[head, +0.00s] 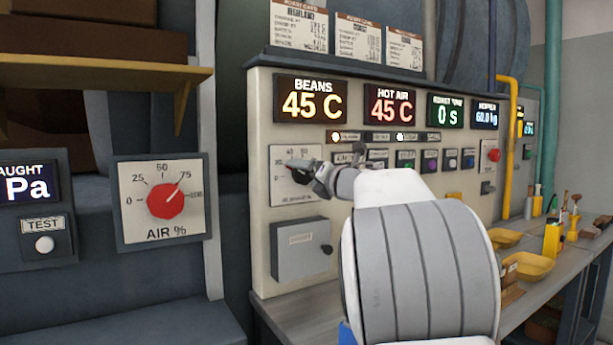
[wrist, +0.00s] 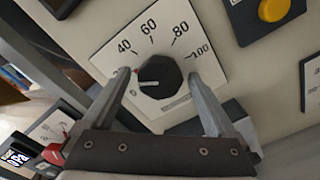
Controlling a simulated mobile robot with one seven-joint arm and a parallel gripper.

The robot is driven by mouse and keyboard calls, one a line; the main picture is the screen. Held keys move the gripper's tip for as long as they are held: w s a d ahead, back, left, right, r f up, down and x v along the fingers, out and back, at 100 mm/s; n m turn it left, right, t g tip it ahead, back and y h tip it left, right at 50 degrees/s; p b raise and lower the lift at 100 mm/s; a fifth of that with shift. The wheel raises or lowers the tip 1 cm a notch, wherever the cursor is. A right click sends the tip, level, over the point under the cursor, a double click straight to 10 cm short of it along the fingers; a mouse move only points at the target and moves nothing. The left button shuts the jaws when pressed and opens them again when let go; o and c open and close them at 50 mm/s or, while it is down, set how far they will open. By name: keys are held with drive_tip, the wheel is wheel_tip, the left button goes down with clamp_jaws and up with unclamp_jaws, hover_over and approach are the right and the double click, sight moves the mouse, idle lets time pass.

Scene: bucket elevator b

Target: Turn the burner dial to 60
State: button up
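The burner dial is a black knob (wrist: 160,76) on a white scale plate (wrist: 170,30), with 40, 60, 80 and 100 legible in the wrist view. Its white pointer line points left, near the 0 end and well below 40. The left finger hides part of the scale there. My gripper (wrist: 160,78) is open, with one finger on each side of the knob. I cannot tell whether either finger touches it. In the head view my gripper (head: 303,170) is in front of the plate (head: 282,190) and covers most of the knob.
A red AIR % dial (head: 166,200) is on a separate panel at the left. A grey box (head: 301,250) is below the burner plate. Several buttons and a red knob (head: 493,155) are to the right. Yellow trays (head: 530,266) stand on the bench.

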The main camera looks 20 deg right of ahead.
drive_tip(key=c, duration=1.2)
drive_tip(key=shift+r+m+p, duration=0.1)
drive_tip(key=shift+m+p, duration=0.2)
drive_tip(key=shift+p, duration=0.1)
drive_tip(key=m+p, duration=0.2)
drive_tip(key=shift+r+m+p, duration=0.15)
drive_tip(key=shift+m+p, duration=0.15)
drive_tip(key=shift+p, duration=0.1)
drive_tip(key=m+p, duration=0.4)
drive_tip(key=shift+m, duration=0.3)
drive_tip(key=m+p, duration=0.4)
drive_tip(key=m, duration=0.1)
drive_tip(key=shift+f+m+p, duration=0.2)
drive_tip(key=shift+m+p, duration=0.9)
drive_tip(key=shift+m, duration=0.3)
